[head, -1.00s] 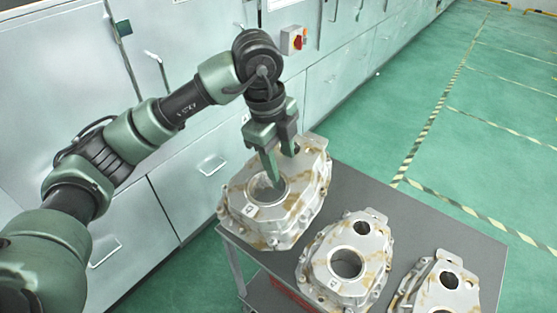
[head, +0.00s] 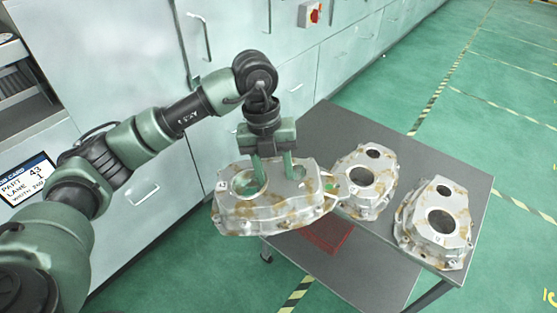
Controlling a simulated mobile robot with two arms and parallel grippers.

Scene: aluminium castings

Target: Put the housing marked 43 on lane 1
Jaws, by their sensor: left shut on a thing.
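My left gripper (head: 273,170) points down and is shut on a cast aluminium housing (head: 275,212) with brown stains. One finger is in its large round opening. The housing hangs raised at the left side of the grey table (head: 330,130), largely beyond its edge. Two similar housings stand on the table, a middle one (head: 352,182) and a right one (head: 420,230). Small pale labels on the housings are too small to read. A job card screen (head: 30,178) at the left reads part 43; its lane number cannot be read clearly. My right gripper is out of view.
Grey-green cabinets (head: 150,100) with handles run behind the arm. A red switch box (head: 311,14) is on them. A red item (head: 328,236) lies on the table's lower shelf. The table's far part is bare. Green floor with striped tape lies to the right. An open shelf (head: 25,85) is at upper left.

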